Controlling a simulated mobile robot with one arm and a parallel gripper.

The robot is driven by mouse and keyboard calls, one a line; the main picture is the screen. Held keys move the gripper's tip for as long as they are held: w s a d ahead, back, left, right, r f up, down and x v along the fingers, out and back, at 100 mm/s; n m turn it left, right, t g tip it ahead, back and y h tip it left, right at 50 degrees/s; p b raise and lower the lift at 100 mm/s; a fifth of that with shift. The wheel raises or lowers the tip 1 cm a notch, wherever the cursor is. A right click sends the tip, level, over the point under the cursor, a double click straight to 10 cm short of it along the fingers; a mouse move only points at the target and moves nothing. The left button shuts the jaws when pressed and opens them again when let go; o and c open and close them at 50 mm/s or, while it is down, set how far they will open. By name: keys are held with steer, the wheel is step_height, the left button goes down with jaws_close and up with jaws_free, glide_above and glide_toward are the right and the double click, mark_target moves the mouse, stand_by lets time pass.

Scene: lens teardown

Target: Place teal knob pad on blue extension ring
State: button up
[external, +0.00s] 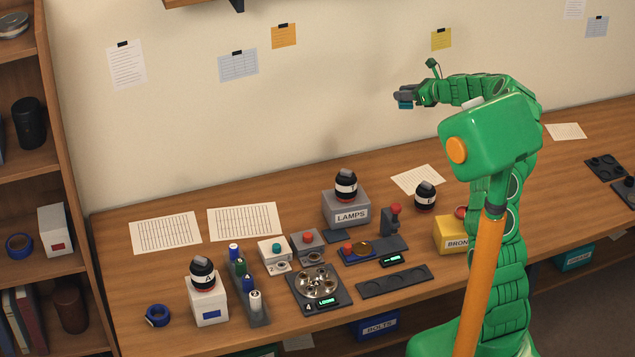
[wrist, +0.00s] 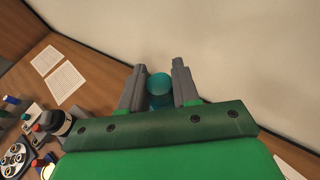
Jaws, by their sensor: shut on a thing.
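My gripper (external: 401,97) is raised high above the bench, in front of the wall. It is shut on a teal piece (external: 405,105), which I take to be the teal knob pad. In the wrist view the teal piece (wrist: 159,87) is a short, round, translucent-looking body between the two grey fingers of my gripper (wrist: 159,72). A blue ring (external: 157,315) lies flat near the bench's left end, far below and left of my gripper. I cannot tell for sure that it is the blue extension ring.
The bench (external: 120,240) holds a white box with a teal knob (external: 278,247), a round metal tray (external: 318,283), a LAMPS box (external: 346,207) and a yellow bin (external: 451,235). Black lens-like jars stand on several boxes. A shelf (external: 50,75) stands at left. Air around my gripper is clear.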

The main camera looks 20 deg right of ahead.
steer(key=w+a+m+h, duration=0.1)
steer(key=w+a, duration=0.3)
steer(key=a, duration=1)
steer(key=w+a+h, duration=0.1)
steer(key=w+a, duration=0.3)
steer(key=a, duration=0.9)
steer(key=s+a+m+t+h, duration=0.1)
steer(key=s+a, duration=0.1)
steer(key=a, duration=1.1)
steer(key=s+a+m+t, duration=0.1)
steer(key=s+a, duration=0.2)
steer(key=a, duration=1.1)
steer(key=m+h, duration=0.2)
steer(key=h, duration=0.1)
glide_above(156, 312)
step_height(156, 312, down, 10)
steer(key=shift+t, duration=0.3)
steer(key=shift+f, duration=5.4)
